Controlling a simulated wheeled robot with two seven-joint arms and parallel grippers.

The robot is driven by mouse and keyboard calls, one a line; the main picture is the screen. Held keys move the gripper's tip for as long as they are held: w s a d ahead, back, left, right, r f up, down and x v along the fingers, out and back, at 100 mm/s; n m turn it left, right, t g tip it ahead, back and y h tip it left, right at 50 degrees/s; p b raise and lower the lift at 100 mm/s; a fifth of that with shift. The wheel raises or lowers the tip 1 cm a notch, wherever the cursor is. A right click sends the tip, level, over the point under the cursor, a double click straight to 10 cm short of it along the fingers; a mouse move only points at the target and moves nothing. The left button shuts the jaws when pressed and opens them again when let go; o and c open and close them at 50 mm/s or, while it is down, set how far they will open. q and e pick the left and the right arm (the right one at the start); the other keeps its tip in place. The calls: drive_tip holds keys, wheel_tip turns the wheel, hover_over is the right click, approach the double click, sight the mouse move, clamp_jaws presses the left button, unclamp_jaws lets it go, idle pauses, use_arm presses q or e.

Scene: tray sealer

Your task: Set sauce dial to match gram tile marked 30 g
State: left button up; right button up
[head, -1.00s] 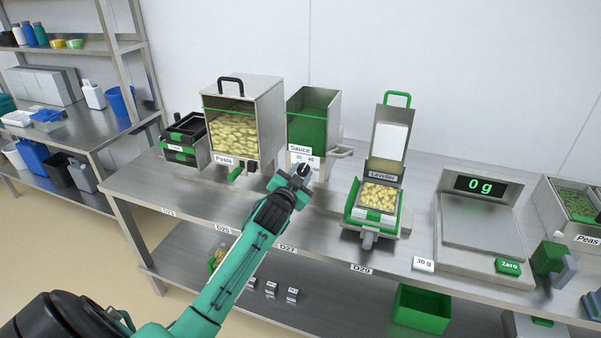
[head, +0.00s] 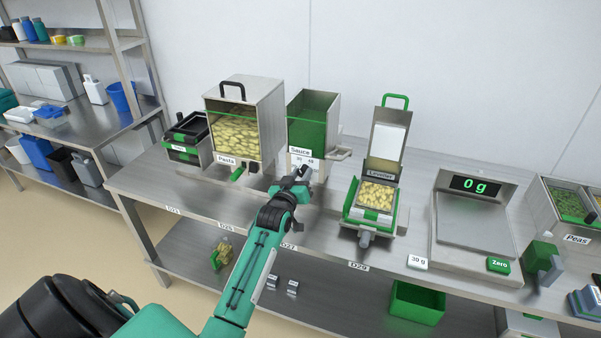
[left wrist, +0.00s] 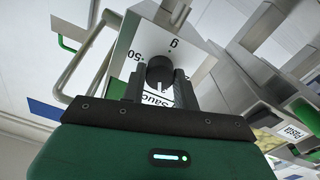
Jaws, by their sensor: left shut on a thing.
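The sauce dispenser (head: 322,128) is a green-filled steel hopper at the back of the bench. Its white dial plate (head: 297,163) shows small numbers below the Sauce label, partly covered by my gripper. My left gripper (head: 304,173) is in front of the plate. In the left wrist view its fingers are shut on the black dial knob (left wrist: 160,70), in front of the upside-down plate (left wrist: 128,48), where "50" and "g" can be read. The knob's exact setting cannot be told. The 30 g tile (head: 418,262) lies at the bench's front edge, left of the Zero button. My right gripper is not in view.
The pasta dispenser (head: 268,115) stands left of the sauce. The leveller (head: 384,150) with a filled tray is to the right, then a scale (head: 470,235) reading 0 g. A green bin (head: 416,303) stands on the lower shelf.

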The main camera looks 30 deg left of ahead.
use_arm(q)
drive_tip(key=shift+n, duration=0.4)
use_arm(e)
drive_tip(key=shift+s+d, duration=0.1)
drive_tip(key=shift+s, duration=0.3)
use_arm(q)
drive_tip(key=o, duration=1)
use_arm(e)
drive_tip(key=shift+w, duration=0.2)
use_arm(q)
drive_tip(key=shift+s, duration=0.1)
drive_tip(key=b+v, duration=0.1)
drive_tip(key=v, duration=1.2)
drive_tip(key=shift+s+d, duration=0.1)
drive_tip(key=shift+s, duration=0.2)
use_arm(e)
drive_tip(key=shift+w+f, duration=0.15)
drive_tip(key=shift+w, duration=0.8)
